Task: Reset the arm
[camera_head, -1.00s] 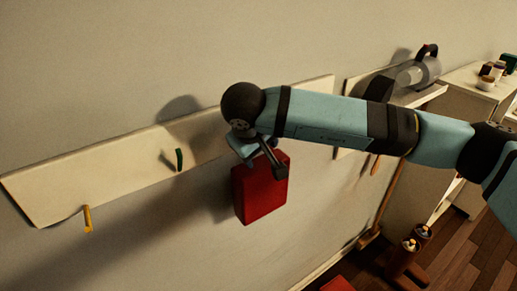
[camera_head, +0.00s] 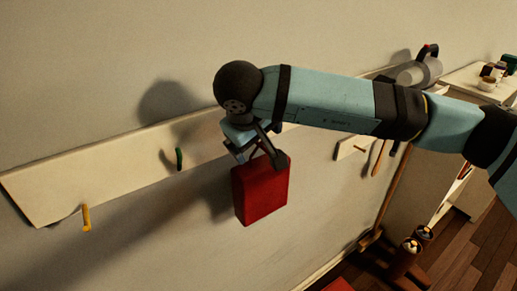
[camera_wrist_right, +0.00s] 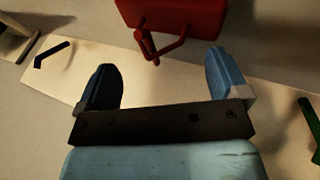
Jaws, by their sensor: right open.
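My right gripper (camera_head: 242,155) is in front of the wall, just above a red box (camera_head: 261,190) in the head view. In the right wrist view the two blue fingers of the gripper (camera_wrist_right: 160,64) are spread wide with nothing between them. The red box (camera_wrist_right: 175,12) is beyond the fingertips there, with a red handle or hook loop (camera_wrist_right: 160,42) facing the gripper. The box hangs against the wall by the board; what holds it up is hidden behind my gripper in the head view. My left gripper is not in view.
A pale wall board (camera_head: 110,165) carries a green hook (camera_head: 179,159) and a yellow hook (camera_head: 86,217).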

